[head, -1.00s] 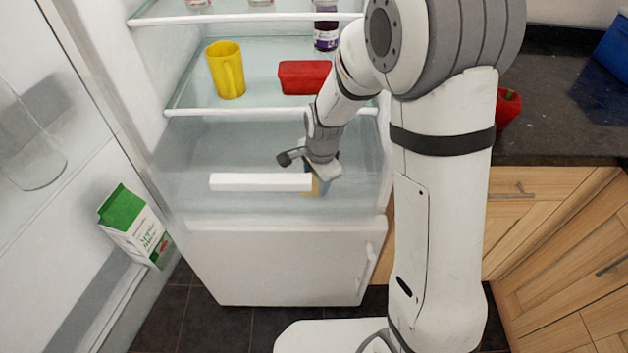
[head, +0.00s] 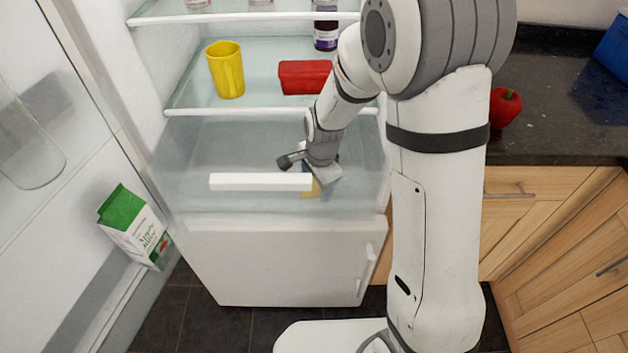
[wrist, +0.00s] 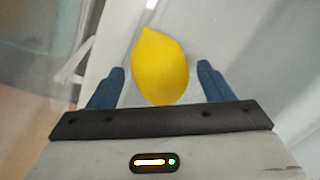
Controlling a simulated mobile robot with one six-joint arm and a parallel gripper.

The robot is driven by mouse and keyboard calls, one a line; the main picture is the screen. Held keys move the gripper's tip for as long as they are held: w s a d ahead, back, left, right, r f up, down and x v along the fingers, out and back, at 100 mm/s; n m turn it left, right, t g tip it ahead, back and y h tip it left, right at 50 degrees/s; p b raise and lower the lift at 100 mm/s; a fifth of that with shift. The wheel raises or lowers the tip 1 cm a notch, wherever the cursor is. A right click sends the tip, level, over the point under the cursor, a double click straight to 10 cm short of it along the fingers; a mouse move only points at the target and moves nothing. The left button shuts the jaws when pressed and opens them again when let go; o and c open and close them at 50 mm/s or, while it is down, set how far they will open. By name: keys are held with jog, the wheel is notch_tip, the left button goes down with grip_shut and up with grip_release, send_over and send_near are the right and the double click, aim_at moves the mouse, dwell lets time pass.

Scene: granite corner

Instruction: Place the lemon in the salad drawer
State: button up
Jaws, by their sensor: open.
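The yellow lemon (wrist: 161,66) lies between and slightly beyond the two blue fingertips in the wrist view, with a gap on each side. In the head view a bit of the lemon (head: 311,188) shows beside the right end of the white handle. My gripper (wrist: 162,82) is open and points down. In the head view my gripper (head: 322,182) is at the salad drawer, its fingers partly hidden. The salad drawer (head: 230,203) is translucent with a white handle (head: 260,181), at the bottom of the fridge compartment. I cannot tell whether the lemon touches the drawer floor.
A glass shelf above holds a yellow mug (head: 226,70) and a red container (head: 304,77). A red pepper (head: 503,108) sits on the dark counter at right.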

notch_tip(320, 180, up, 12)
jog(key=s+p, duration=0.1)
jog(key=shift+s+d, duration=0.25)
jog(key=shift+d, duration=0.2)
